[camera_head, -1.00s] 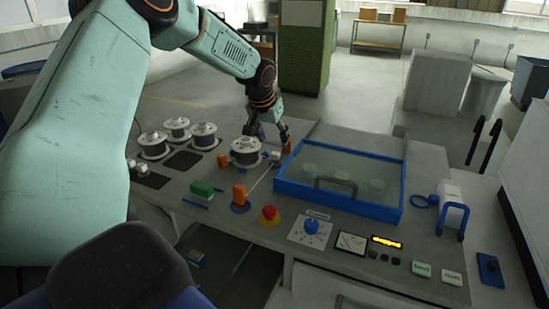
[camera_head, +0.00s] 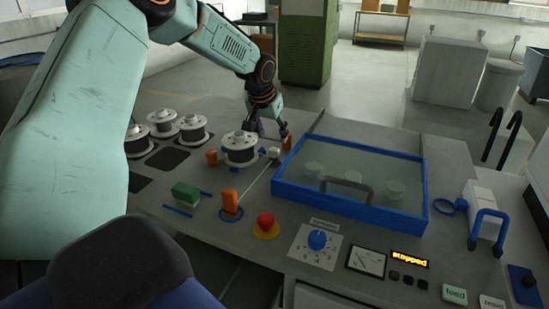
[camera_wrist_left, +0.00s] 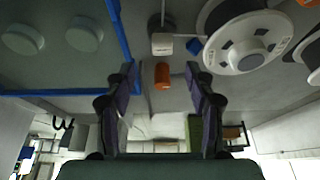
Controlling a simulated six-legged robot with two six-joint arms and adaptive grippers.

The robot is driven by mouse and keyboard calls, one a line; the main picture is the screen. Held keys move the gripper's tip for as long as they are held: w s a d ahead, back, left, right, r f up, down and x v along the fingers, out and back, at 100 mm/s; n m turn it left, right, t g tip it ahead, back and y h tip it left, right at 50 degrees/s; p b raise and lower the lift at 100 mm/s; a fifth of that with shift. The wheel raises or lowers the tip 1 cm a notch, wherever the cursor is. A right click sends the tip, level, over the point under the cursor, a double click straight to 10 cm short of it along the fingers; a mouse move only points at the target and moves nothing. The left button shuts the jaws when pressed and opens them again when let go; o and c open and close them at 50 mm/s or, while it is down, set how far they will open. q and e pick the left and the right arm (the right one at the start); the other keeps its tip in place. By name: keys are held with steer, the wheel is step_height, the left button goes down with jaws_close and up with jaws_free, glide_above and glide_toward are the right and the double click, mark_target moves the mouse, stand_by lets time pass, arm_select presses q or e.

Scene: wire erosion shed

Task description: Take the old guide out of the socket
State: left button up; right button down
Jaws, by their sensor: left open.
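My left gripper (camera_head: 273,132) is open above the back of the bench. In the left wrist view its two fingers (camera_wrist_left: 162,92) stand either side of a small orange cylinder (camera_wrist_left: 162,74), with gaps showing on both sides. This orange cylinder also shows in the head view (camera_head: 287,143), partly behind a finger. A small white block (camera_head: 274,152) sits just in front of it; the wrist view shows this block (camera_wrist_left: 162,44) too. A thin wire runs from the block to an orange upright piece (camera_head: 231,202) in a blue ring. I cannot tell which piece is the old guide. My right gripper is not in view.
A wire spool (camera_head: 240,150) stands close to the gripper's left; several more stand farther left. A blue-framed clear cover (camera_head: 350,188) with a grey handle lies to the right. A red button (camera_head: 266,223), dial (camera_head: 317,240) and lit display (camera_head: 409,258) are in front.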

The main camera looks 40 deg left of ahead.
mark_target(274, 149)
arm_select(q)
steer(key=x, duration=0.4)
steer(key=b+x, duration=0.1)
steer(key=x, duration=0.2)
steer(key=shift+s+f, duration=0.1)
steer(key=shift+s, duration=0.25)
steer(key=shift+a+f, duration=0.15)
steer(key=shift+f, duration=0.1)
steer(key=shift+w, duration=0.1)
steer(key=shift+w, duration=0.1)
steer(key=shift+c, duration=0.6)
steer(key=c, duration=0.6)
jaws_close()
